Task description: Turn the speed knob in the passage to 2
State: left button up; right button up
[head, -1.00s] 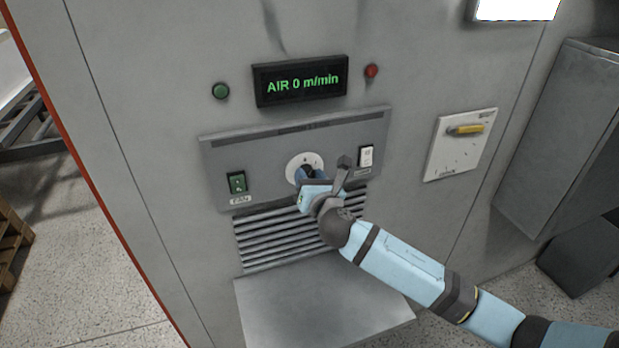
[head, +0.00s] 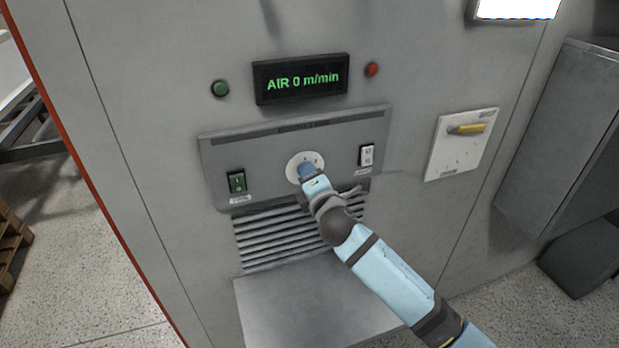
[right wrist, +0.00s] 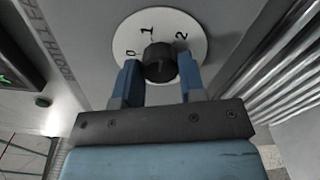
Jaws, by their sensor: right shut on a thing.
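The speed knob (right wrist: 160,62) is a dark round knob on a white dial (right wrist: 124,42) marked 0, 1 and 2. In the right wrist view the fingers of my right gripper (right wrist: 160,80) stand on both sides of it, shut on it. I cannot tell for sure which number the knob points at. In the head view my right gripper (head: 307,173) covers the knob and part of the dial (head: 293,163). The display (head: 301,79) above reads AIR 0 m/min. My left gripper is not in view.
A green switch (head: 237,182) sits left of the dial and a white switch (head: 367,155) right of it. Slats (head: 270,240) and a jutting metal shelf (head: 300,305) lie below. A yellow handle (head: 466,129) is on a plate farther right.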

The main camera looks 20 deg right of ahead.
jog(key=shift+m, duration=3.5)
jog(key=o, duration=0.9)
